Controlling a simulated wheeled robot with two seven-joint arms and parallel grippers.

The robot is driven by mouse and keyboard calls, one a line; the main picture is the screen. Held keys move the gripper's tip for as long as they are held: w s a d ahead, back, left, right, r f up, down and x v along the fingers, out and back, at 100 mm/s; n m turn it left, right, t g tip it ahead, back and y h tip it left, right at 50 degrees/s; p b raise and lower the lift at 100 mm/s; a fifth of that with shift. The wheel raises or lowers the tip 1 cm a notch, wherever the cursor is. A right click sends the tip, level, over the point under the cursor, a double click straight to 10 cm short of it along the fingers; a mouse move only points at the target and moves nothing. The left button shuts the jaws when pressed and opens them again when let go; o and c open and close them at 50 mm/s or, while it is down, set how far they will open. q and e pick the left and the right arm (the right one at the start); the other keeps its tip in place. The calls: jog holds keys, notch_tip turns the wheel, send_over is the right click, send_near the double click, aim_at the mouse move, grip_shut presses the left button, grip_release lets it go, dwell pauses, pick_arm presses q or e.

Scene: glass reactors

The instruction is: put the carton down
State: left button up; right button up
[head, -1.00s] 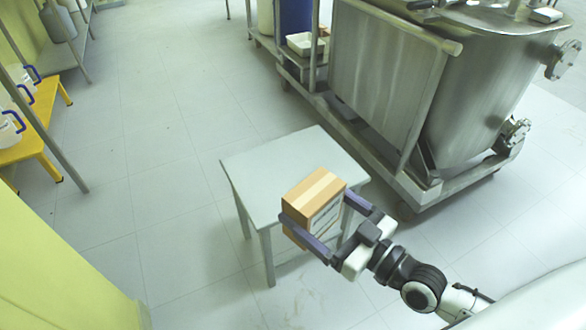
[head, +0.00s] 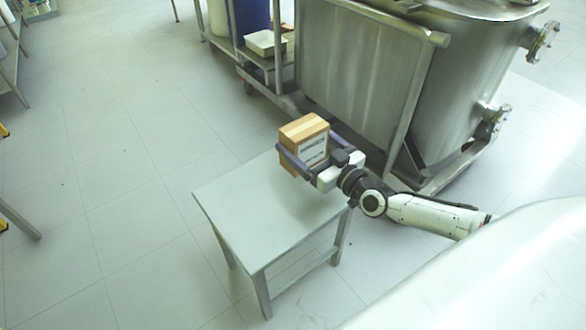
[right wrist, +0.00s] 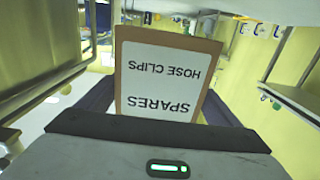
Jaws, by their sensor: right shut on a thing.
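The carton (head: 301,145) is a brown cardboard box with a lighter tape strip on top and a white label. In the right wrist view the carton (right wrist: 165,75) shows its label upside down, reading "SPARES HOSE CLIPS". My right gripper (head: 303,160) is shut on the carton, one finger along each side. The carton appears over the far right part of a small grey table (head: 250,215); whether its bottom touches the tabletop I cannot tell. My left gripper is not in view.
A large steel reactor (head: 465,90) on a wheeled frame stands just behind and right of the table. A trolley with a white tray (head: 265,43) and a blue drum (head: 250,18) is at the back.

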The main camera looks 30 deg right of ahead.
aim_at(312, 164)
notch_tip(312, 164, down, 2)
jog(key=shift+f+b, duration=0.1)
jog(key=shift+b, duration=0.25)
notch_tip(312, 164, down, 3)
jog(key=shift+f+b, duration=0.15)
jog(key=shift+b, duration=1.05)
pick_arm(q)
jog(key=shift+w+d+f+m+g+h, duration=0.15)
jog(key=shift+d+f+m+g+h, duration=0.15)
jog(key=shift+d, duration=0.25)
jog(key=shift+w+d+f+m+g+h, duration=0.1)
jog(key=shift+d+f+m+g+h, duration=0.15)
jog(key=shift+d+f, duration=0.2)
pick_arm(e)
jog(key=shift+f, duration=0.2)
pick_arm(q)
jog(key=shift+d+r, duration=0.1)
pick_arm(e)
jog(key=o, duration=1.1)
jog(key=shift+r, duration=0.1)
